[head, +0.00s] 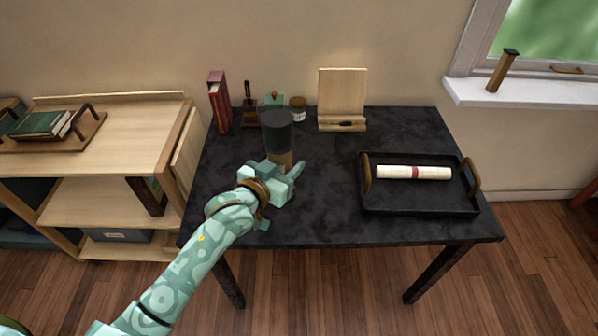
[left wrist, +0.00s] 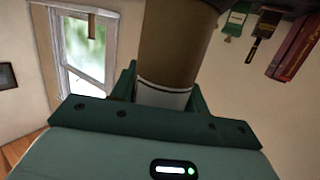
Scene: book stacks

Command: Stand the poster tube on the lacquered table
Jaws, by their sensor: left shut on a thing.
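The poster tube (head: 278,133) is a thick cylinder, dark grey above and brown below in the head view. It looks roughly upright over the left part of the black lacquered table (head: 325,205). My left gripper (head: 280,172) is shut on its lower part. In the left wrist view the brown tube (left wrist: 177,50), with a pale band, sits between my left gripper's dark green fingers (left wrist: 160,95). The fingers and hand partly hide its lower end, so I cannot tell whether it touches the table. My right gripper is out of view.
A black tray (head: 418,205) with a white scroll (head: 413,172) is at the table's right. A red book (head: 219,100), small jar (head: 298,108) and wooden stand (head: 342,100) line the back. A wooden shelf (head: 110,150) stands left. The table's middle is clear.

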